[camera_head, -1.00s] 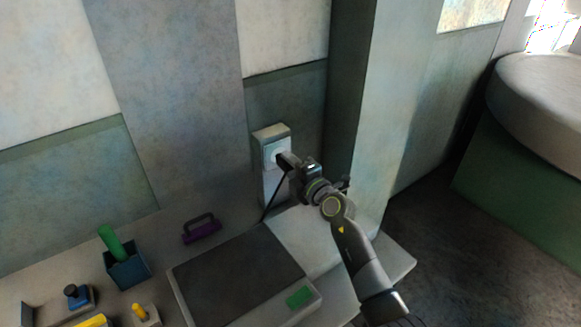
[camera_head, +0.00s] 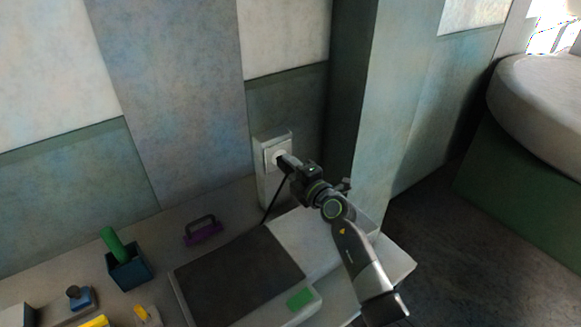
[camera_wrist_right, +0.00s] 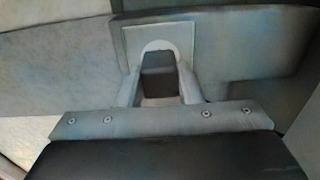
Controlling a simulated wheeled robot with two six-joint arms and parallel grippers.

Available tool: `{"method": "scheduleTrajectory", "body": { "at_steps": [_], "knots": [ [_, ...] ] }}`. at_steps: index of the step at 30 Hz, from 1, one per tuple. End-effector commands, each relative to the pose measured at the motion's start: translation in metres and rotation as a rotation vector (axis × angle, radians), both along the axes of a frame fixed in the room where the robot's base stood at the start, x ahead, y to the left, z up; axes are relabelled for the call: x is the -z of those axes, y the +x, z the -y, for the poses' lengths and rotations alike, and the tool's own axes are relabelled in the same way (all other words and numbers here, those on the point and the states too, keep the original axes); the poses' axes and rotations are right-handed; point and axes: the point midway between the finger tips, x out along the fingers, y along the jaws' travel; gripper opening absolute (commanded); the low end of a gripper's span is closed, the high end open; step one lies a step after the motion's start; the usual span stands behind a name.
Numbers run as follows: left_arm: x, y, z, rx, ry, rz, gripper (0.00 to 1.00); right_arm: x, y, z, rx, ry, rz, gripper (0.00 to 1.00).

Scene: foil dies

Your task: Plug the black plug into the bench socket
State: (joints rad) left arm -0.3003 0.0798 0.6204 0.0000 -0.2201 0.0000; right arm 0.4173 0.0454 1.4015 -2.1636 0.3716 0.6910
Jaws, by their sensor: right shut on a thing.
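The bench socket (camera_head: 272,148) is a pale box on the wall at the back of the bench, with a square plate on its face. My right gripper (camera_head: 287,162) is at the front of this plate, shut on the black plug (camera_wrist_right: 158,70). In the right wrist view the plug is between the two fingers, in front of the round recess of the socket plate (camera_wrist_right: 185,30). How deep the plug sits cannot be told. A black cord (camera_head: 272,203) hangs from the plug to the bench. My left gripper is not in view.
A dark-topped flat device (camera_head: 238,275) with a green patch lies on the bench below the socket. A purple handled thing (camera_head: 204,233), a blue holder (camera_head: 130,271) with a green rod and small yellow items stand left. A grey pillar (camera_head: 372,110) rises right of the socket.

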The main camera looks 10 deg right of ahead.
Motion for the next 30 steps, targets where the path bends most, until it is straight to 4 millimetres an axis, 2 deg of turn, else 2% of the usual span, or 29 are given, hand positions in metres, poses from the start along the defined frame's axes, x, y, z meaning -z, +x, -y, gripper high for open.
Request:
{"method": "scheduleTrajectory", "body": {
  "at_steps": [30],
  "knots": [
    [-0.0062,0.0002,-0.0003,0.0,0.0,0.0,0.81,0.0001,-0.0001,-0.0003,0.0,0.001,0.0,0.12]
  ]
}}
